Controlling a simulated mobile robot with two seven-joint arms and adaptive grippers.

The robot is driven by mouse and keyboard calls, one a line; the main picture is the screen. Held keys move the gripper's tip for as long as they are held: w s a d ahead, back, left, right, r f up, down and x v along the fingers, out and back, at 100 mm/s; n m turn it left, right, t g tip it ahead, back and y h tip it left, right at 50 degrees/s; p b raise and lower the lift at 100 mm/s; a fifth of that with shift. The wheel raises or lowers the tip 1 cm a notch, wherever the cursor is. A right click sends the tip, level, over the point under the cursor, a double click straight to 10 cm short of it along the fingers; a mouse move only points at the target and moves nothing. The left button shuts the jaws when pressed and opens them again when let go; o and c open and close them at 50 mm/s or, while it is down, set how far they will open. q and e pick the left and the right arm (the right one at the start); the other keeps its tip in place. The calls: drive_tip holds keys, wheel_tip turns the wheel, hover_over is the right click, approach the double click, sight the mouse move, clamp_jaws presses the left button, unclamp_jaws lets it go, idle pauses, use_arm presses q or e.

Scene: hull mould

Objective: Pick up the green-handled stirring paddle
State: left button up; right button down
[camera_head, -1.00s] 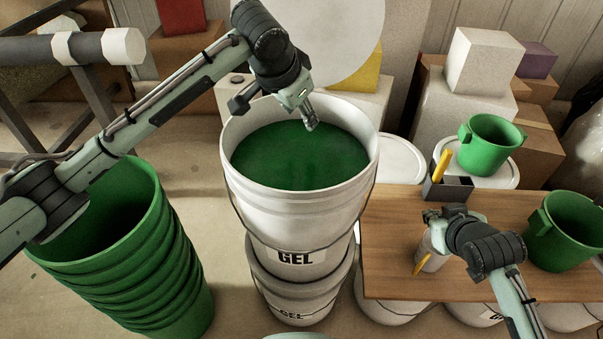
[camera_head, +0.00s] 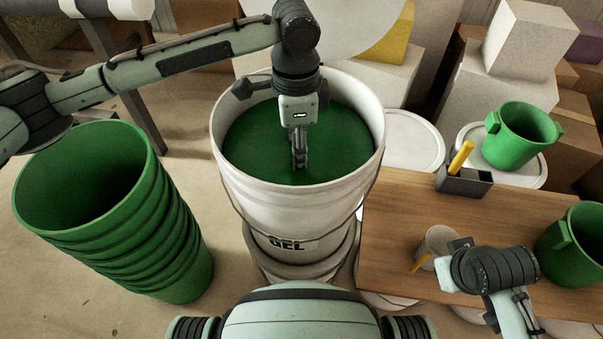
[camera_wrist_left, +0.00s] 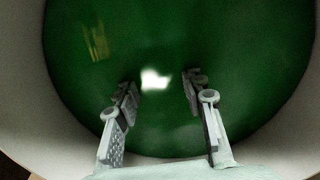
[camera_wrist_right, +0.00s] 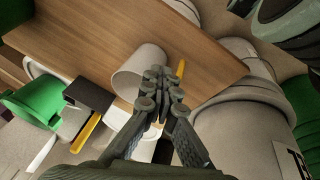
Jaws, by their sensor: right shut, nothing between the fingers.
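I see no green-handled stirring paddle in any view. My left gripper (camera_head: 299,163) points down inside the top white GEL bucket (camera_head: 228,188), over the green gel (camera_head: 250,145). In the left wrist view its fingers (camera_wrist_left: 163,82) are apart, with only gel and a bright reflection between them. I cannot tell whether the tips touch the gel. My right gripper (camera_head: 448,258) is beside the white cup (camera_head: 436,243) at the wooden table; the right wrist view shows its fingers (camera_wrist_right: 162,76) shut and empty.
A dark holder (camera_head: 466,183) with a yellow handle (camera_head: 462,157) stands on the table (camera_head: 390,225). A yellow stick (camera_head: 420,263) is by the cup. Green buckets stand at the right (camera_head: 520,135), and a tall green stack (camera_head: 165,235) at the left. Boxes (camera_head: 500,95) fill the back.

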use_arm(q)
drive_tip(key=f, duration=0.4)
drive_tip(key=shift+s+d, duration=0.25)
drive_tip(key=shift+d, duration=0.05)
drive_tip(key=shift+f, duration=0.3)
use_arm(e)
drive_tip(key=shift+v, duration=0.85)
use_arm(q)
drive_tip(key=shift+c, duration=0.5)
use_arm(e)
drive_tip(key=shift+d, duration=0.2)
use_arm(q)
clamp_jaws()
use_arm(e)
drive_tip(key=shift+f, duration=0.1)
